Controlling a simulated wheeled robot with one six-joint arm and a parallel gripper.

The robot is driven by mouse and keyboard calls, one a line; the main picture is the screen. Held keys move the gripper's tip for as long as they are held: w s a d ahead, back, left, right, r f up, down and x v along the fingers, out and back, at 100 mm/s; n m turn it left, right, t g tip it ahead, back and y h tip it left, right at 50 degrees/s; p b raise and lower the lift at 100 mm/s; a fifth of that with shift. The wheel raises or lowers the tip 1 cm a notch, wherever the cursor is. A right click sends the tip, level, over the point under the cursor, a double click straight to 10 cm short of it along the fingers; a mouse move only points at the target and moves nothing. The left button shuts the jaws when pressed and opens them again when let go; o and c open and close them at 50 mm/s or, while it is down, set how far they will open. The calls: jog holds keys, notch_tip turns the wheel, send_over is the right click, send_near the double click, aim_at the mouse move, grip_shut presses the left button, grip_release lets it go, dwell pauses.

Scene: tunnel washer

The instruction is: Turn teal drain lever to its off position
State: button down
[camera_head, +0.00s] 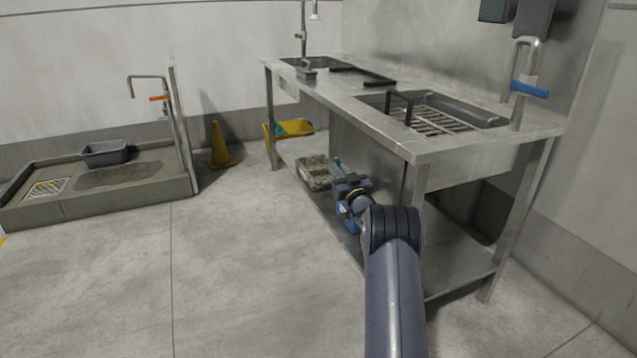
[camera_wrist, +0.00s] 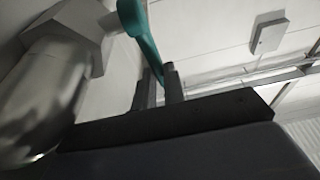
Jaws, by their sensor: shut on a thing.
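The teal drain lever (camera_wrist: 142,32) shows large in the wrist view, joined at its upper end to a metal valve fitting with a hex collar (camera_wrist: 68,38). Its lower end reaches between the two dark fingers of my gripper (camera_wrist: 160,88), which are shut on it. In the head view the teal lever (camera_head: 338,166) is a small teal bit at my gripper (camera_head: 341,178), below the sink table's top. The valve body is hidden in the head view. The lever's exact angle cannot be told.
The steel sink table (camera_head: 450,148) stands above and right of my gripper, with a lower shelf (camera_head: 455,262). A blue-handled tap (camera_head: 529,89) and orange-handled tap (camera_head: 159,98) stand farther off.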

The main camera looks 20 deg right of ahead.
jog(key=shift+s+d+f+t+b, duration=0.1)
jog(key=shift+s+f+t+b, duration=0.4)
jog(key=shift+b, duration=0.75)
jog(key=shift+r, duration=0.3)
jog(key=c, duration=1.5)
grip_release()
jog(key=shift+s, duration=0.1)
jog(key=p+v, duration=0.2)
jog(key=v, duration=0.8)
jog(key=shift+s+f+p, duration=0.25)
jog(key=shift+f+p, duration=0.05)
jog(key=shift+p, duration=0.1)
jog(key=shift+w, duration=0.15)
